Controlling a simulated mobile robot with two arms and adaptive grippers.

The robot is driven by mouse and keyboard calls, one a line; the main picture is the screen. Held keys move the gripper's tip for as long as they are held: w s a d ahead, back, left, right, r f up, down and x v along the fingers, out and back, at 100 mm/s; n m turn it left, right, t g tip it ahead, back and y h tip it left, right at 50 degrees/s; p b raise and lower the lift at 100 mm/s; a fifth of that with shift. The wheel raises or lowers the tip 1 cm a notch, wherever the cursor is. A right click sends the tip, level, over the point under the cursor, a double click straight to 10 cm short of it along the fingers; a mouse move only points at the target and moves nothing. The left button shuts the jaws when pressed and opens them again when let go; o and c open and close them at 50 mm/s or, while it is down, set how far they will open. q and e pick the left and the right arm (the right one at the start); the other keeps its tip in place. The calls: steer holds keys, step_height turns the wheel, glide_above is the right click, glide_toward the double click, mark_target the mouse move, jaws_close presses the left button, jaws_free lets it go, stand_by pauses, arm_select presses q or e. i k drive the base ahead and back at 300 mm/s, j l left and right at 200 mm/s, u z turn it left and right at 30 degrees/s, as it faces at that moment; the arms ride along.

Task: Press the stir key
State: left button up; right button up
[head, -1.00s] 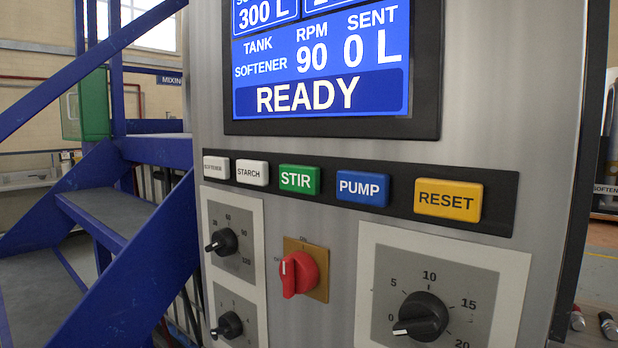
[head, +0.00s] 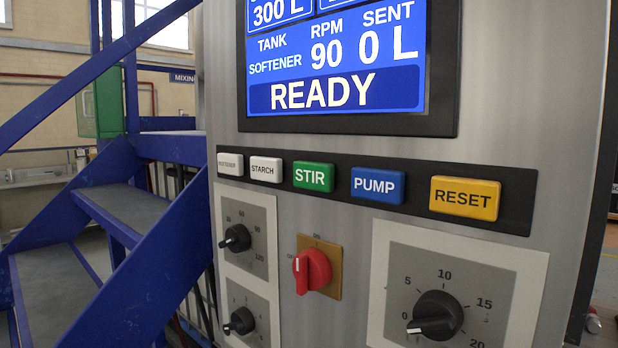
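The green STIR key (head: 314,176) sits in a dark key strip (head: 410,200) on the grey panel, between the white STARCH key (head: 266,169) and the blue PUMP key (head: 377,186). Another white key (head: 230,164) is at the strip's left end and a yellow RESET key (head: 465,198) at its right. The screen (head: 340,60) above reads TANK SOFTENER, RPM 90, SENT 0 L and READY. Neither of my grippers is in view.
Below the keys are a red rotary switch (head: 312,270), two small black knobs (head: 236,238) and a large black dial (head: 435,315). Blue metal stairs (head: 120,215) with a railing stand left of the panel.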

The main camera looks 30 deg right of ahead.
mark_target(315, 176)
steer(key=z, duration=2.05)
steer(key=k+j+z, duration=0.15)
steer(key=k+j, duration=0.65)
